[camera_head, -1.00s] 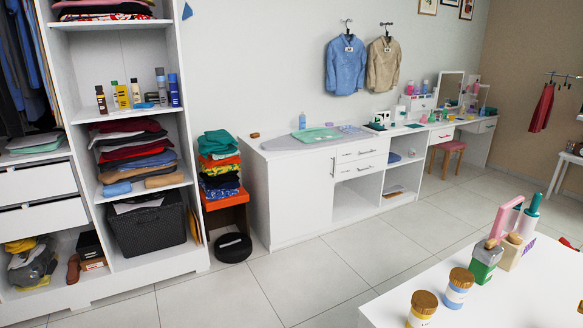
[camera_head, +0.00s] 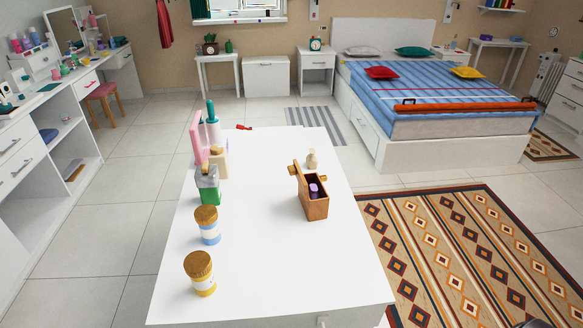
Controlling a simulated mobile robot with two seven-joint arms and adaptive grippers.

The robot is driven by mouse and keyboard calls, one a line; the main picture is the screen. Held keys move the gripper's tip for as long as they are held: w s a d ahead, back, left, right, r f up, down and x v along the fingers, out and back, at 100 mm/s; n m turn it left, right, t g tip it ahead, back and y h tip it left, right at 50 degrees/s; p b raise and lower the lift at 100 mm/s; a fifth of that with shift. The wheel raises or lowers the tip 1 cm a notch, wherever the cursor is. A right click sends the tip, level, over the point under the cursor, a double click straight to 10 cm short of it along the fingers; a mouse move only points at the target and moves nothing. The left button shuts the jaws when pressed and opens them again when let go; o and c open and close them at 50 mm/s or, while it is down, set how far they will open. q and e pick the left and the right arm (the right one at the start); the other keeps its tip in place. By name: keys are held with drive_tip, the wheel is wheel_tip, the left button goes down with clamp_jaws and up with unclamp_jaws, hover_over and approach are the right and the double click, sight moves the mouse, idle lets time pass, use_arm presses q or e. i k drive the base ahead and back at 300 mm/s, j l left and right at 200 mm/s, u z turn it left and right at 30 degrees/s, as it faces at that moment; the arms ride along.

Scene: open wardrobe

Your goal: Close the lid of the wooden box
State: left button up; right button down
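The wooden box (camera_head: 315,207) stands on the right part of the white table (camera_head: 262,262). Its lid (camera_head: 297,174) is open and tilted up at the box's far left side. A small purple thing (camera_head: 314,189) shows inside the box. Neither of my grippers shows clearly in the head view. A small dark shape at the bottom right edge is too cut off to tell.
Two jars with brown lids (camera_head: 201,273) and several bottles line the table's left side. A small beige object (camera_head: 311,159) stands beyond the box. The table's front middle is clear. A patterned rug (camera_head: 470,250) lies to the right, with a bed (camera_head: 430,85) behind.

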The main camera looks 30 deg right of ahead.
sight(294, 169)
drive_tip(key=i+j+z, duration=0.1)
drive_tip(key=z, duration=0.3)
drive_tip(key=i+j+z, duration=0.2)
drive_tip(key=z, duration=0.2)
drive_tip(key=i+j+z, duration=0.1)
drive_tip(key=z, duration=0.35)
drive_tip(key=j+z, duration=0.15)
drive_tip(key=z, duration=0.25)
drive_tip(key=k+j+z, duration=0.1)
drive_tip(key=z, duration=0.3)
drive_tip(key=k+j+z, duration=0.1)
drive_tip(key=z, duration=0.3)
